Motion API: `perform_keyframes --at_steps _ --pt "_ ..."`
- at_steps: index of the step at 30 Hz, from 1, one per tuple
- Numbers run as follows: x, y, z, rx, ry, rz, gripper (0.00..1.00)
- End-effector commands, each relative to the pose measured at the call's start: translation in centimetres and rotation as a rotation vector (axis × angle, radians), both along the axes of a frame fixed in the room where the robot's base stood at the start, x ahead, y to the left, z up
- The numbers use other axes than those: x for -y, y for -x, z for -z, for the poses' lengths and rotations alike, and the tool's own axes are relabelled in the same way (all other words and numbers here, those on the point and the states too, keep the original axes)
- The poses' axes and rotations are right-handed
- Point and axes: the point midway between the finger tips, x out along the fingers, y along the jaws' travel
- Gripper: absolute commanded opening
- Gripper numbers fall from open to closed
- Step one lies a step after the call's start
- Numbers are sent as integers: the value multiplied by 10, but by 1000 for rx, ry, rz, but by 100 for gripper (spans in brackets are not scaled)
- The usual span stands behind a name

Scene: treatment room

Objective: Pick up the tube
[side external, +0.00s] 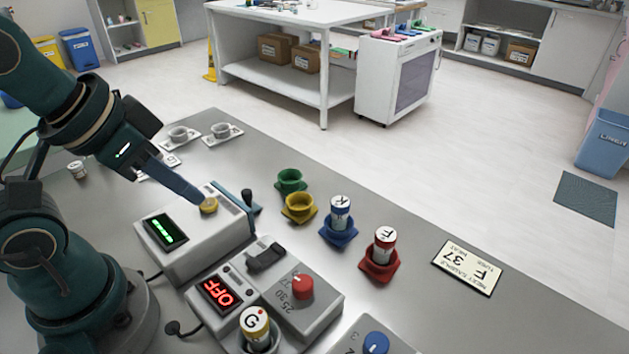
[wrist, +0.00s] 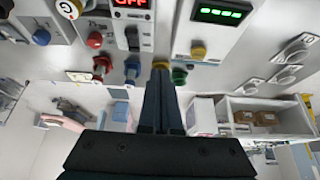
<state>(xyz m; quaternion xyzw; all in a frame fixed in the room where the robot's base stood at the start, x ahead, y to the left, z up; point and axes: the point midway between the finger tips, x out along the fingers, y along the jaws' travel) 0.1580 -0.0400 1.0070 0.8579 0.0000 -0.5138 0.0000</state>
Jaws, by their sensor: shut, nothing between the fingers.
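A white tube marked F with a red band (side external: 385,240) stands upright in a red holder (side external: 378,268). A tube marked X with a blue band (side external: 340,212) stands in a blue holder (side external: 338,236). A tube marked G with a yellow band (side external: 254,324) stands in the block with the OFF display. My gripper (side external: 198,197) is shut and empty, with its tips close to a yellow knob (side external: 209,205) on the grey device; I cannot tell whether they touch. Its fingers (wrist: 161,76) also show in the wrist view. The holders there are small.
Empty yellow (side external: 299,207) and green (side external: 290,181) holders stand beyond the devices. A card marked F 37 (side external: 468,266) lies to the right. The block has a red dial (side external: 302,286) and black lever (side external: 266,257). A dark upright lever (side external: 248,199) is near my gripper.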

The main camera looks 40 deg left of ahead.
Motion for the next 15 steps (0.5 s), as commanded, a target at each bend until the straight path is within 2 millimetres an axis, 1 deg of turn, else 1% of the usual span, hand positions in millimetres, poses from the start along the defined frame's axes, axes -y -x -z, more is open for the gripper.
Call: perform_keyframes --at_steps 7,8,9,11,12,13,14,15 --pt "0 0 0 0 0 0 0" --pt "0 0 0 0 0 0 4" --pt "0 0 0 0 0 0 19" --pt "0 0 0 0 0 0 42" --pt "0 0 0 0 0 0 57" --pt "0 0 0 0 0 0 69" --pt "0 0 0 0 0 0 75" --pt "0 0 0 0 0 0 75"
